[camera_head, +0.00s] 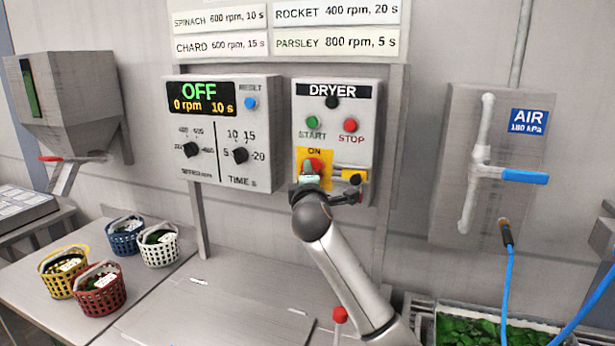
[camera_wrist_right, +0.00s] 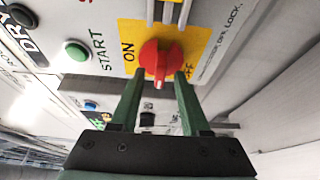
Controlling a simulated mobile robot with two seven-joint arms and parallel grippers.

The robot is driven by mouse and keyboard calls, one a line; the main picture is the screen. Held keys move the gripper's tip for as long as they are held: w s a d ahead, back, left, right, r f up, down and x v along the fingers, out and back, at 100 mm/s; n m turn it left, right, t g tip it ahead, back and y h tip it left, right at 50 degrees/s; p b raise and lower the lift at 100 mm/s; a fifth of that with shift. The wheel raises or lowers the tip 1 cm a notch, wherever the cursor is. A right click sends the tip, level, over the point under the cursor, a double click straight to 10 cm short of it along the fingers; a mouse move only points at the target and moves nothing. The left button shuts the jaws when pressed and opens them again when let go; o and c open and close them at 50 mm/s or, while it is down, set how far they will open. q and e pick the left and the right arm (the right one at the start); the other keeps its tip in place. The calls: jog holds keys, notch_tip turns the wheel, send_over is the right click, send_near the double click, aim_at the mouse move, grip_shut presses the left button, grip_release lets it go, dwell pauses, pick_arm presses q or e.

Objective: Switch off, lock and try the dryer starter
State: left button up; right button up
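The dryer starter (camera_head: 362,110) is a grey wall box with a green START button (camera_head: 312,122) and a red STOP button (camera_head: 350,125). Below them is a red rotary handle (camera_head: 313,164) on a yellow plate marked ON. The handle also shows in the right wrist view (camera_wrist_right: 162,58), where the plate's OFF label is partly hidden. My right gripper (camera_wrist_right: 158,76) is open, its fingers apart at either side of the handle; contact is unclear. A yellow and black piece (camera_head: 352,175) sits right of the plate; I cannot tell if it is a lock. My left gripper is out of view.
A control panel (camera_head: 221,140) left of the starter reads OFF, 0 rpm, 10 s. Several small baskets (camera_head: 98,291) stand on the bench at left. An air valve panel (camera_head: 455,135) with a blue hose (camera_head: 509,280) is at right. Greens (camera_head: 470,330) lie in a tray below it.

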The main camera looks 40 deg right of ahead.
jog(key=b+v, duration=0.2)
jog(key=v, duration=1)
jog(key=shift+s+a, duration=0.2)
dwell(0.4)
